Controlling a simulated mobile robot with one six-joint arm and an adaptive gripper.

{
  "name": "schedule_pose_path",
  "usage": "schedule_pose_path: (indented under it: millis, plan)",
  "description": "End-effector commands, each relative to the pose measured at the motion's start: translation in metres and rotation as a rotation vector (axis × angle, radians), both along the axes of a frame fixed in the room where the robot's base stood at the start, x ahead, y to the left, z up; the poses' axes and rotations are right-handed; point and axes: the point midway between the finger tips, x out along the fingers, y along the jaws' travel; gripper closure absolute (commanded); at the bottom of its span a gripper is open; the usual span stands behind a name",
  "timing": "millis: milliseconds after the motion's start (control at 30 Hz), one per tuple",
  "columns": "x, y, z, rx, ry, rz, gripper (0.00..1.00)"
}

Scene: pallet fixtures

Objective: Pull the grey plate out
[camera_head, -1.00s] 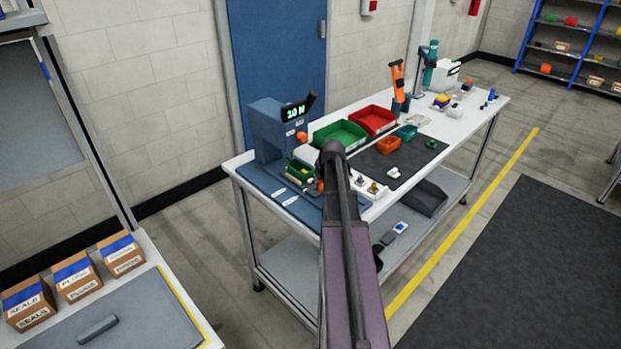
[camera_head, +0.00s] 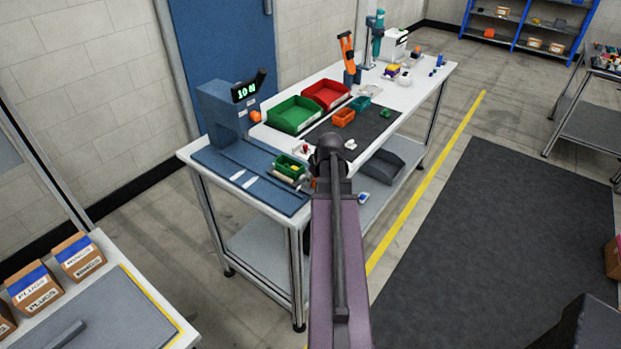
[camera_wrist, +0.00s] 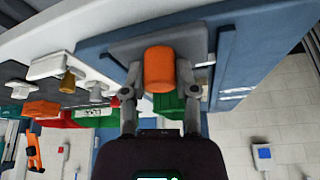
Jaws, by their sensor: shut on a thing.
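The grey plate (camera_wrist: 125,48) shows in the wrist view as a flat piece in the blue base (camera_wrist: 235,40), behind an orange knob (camera_wrist: 160,69). My gripper (camera_wrist: 160,82) has one finger on each side of the knob and is shut on it. How the knob joins the plate is hidden. In the head view, the blue base (camera_head: 235,178) lies at the near end of the white bench, in front of a blue machine (camera_head: 222,112) reading "10 N". My arm hides the gripper and most of the plate there.
Green (camera_head: 292,114) and red (camera_head: 326,94) bins stand along the back of the bench (camera_head: 415,85). A small green bin (camera_head: 290,167) stands near the blue base. A second bench (camera_head: 110,310) with cartons is at lower left.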

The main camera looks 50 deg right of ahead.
Motion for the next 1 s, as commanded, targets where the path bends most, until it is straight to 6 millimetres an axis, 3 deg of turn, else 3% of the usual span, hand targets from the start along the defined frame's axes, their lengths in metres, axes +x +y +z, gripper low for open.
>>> schedule_pose_path:
  millis: [167, 200, 300, 1000]
  plan:
    - [-0.0053, 0.0009, -0.0016, 0.0, 0.014, -0.001, 1.0]
    - [-0.0055, 0.0007, -0.0017, -0.001, 0.014, -0.002, 0.56]
    - [-0.005, 0.0005, -0.0016, -0.001, 0.012, -0.002, 0.27]
    - [-0.0023, 0.0001, -0.0007, -0.002, 0.006, -0.001, 0.27]
